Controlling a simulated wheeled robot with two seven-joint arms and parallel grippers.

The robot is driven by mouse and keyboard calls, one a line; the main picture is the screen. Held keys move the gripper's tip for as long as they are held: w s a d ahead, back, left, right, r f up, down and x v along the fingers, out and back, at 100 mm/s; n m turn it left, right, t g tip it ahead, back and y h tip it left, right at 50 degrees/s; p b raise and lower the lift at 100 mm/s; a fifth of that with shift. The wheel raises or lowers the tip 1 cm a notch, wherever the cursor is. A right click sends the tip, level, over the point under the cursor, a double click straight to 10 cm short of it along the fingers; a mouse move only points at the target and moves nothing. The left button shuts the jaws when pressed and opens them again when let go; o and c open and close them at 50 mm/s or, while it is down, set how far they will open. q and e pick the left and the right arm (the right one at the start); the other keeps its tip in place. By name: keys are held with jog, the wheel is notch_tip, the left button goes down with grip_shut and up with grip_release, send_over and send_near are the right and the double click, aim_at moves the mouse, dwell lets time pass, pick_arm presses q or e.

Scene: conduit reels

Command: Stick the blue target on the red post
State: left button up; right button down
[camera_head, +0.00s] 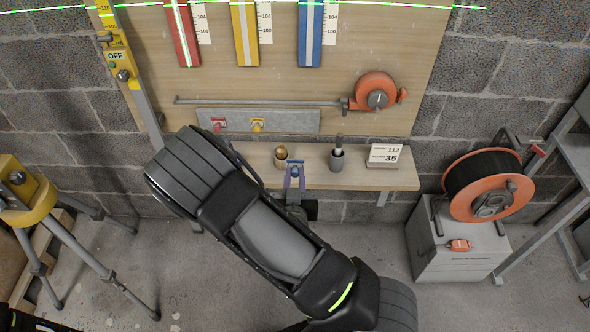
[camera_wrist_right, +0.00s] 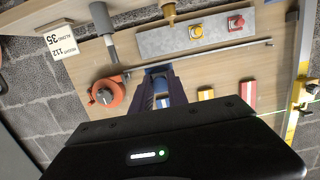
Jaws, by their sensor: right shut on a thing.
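My right gripper (camera_head: 294,178) is shut on the blue target (camera_head: 295,163), above the shelf's front edge. The blue target shows only as a small blue edge between the fingers, and most of it is hidden. In the wrist view my right gripper's fingers (camera_wrist_right: 162,85) point toward the board. The red post (camera_head: 182,32) is the leftmost of three striped posts on the wooden board, with a scale label beside it. It also shows in the wrist view (camera_wrist_right: 248,93), apart from the gripper. My left gripper is not in view.
A yellow post (camera_head: 245,32) and a blue post (camera_head: 311,32) stand beside the red one. A metal plate (camera_head: 285,120) carries a red and a yellow target. A rod and orange reel (camera_head: 375,91) lie across the board. The shelf (camera_head: 355,178) holds cups and a sign.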

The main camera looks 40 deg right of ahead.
aim_at(295, 176)
jog(key=shift+f+p+v, duration=0.2)
jog(key=shift+p+v, duration=1.1)
jog(key=shift+v, duration=0.2)
jog(key=shift+s, duration=0.1)
jog(key=shift+f, duration=0.1)
jog(key=w+a+n+t+y, duration=0.3)
jog(key=w+a+n+y, duration=0.25)
jog(key=w+a, duration=0.35)
jog(key=w+a+r+n+y, duration=0.1)
jog(key=w+a+r+y, duration=0.1)
jog(key=w+r, duration=0.2)
jog(key=w+a+r+n+y, duration=0.1)
jog(key=w+r, duration=0.3)
jog(key=r, duration=0.5)
jog(key=shift+w+a+y, duration=0.3)
jog(key=shift+a+y, duration=0.25)
jog(key=shift+y, duration=0.1)
